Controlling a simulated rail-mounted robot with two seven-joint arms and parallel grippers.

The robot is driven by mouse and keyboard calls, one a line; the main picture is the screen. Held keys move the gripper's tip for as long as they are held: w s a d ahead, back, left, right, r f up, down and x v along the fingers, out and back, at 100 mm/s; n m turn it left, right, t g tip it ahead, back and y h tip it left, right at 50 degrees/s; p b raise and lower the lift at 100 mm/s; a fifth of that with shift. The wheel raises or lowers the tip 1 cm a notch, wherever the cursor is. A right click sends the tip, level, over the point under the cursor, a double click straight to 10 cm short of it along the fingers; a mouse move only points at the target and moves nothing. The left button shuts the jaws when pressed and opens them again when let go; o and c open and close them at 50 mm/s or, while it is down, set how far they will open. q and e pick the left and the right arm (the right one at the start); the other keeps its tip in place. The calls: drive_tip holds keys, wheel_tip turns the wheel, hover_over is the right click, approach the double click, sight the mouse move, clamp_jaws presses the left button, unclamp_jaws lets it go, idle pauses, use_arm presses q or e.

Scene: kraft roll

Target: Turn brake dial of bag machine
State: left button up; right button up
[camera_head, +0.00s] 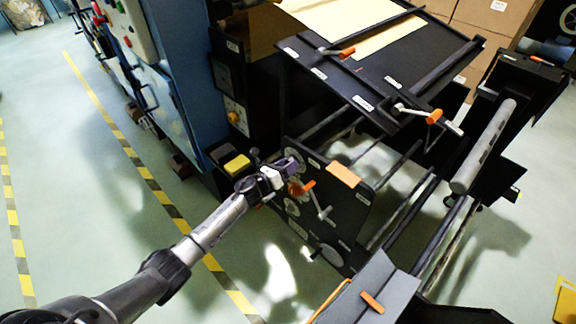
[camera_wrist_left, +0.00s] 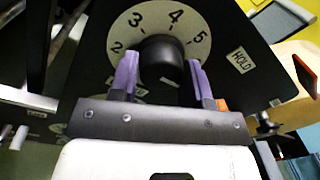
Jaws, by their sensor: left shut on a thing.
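The brake dial (camera_wrist_left: 201,42) is a pale round plate numbered 2 to 5 in the left wrist view, on a black panel. Its black knob (camera_wrist_left: 162,58) sits at the centre. My left gripper (camera_wrist_left: 163,66) has its two purple fingers on either side of the knob and is shut on it. In the head view my left gripper (camera_head: 290,165) reaches the upper part of the machine's black side panel (camera_head: 345,207) and hides most of the dial. A HOLD label (camera_wrist_left: 241,61) is to the right of the dial. My right gripper is not in view.
Orange-handled cranks (camera_head: 325,213) and another pale dial (camera_head: 291,207) are close below my left gripper. A grey roller (camera_head: 484,147) and dark bars lie to the right. A blue cabinet (camera_head: 165,75) stands at the left.

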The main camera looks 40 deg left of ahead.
use_arm(q)
drive_tip(key=m+p, duration=0.3)
drive_tip(key=m, duration=0.7)
drive_tip(key=m+y+p, duration=0.1)
drive_tip(key=m+p, duration=0.1)
drive_tip(key=m, duration=0.8)
drive_tip(key=m+y+p, duration=0.1)
drive_tip(key=m+p, duration=0.2)
drive_tip(key=m, duration=0.7)
drive_tip(key=shift+r+m+g+p, duration=0.3)
drive_tip(key=shift+m+p, duration=0.05)
drive_tip(key=shift+m, duration=0.05)
idle(0.5)
idle(0.4)
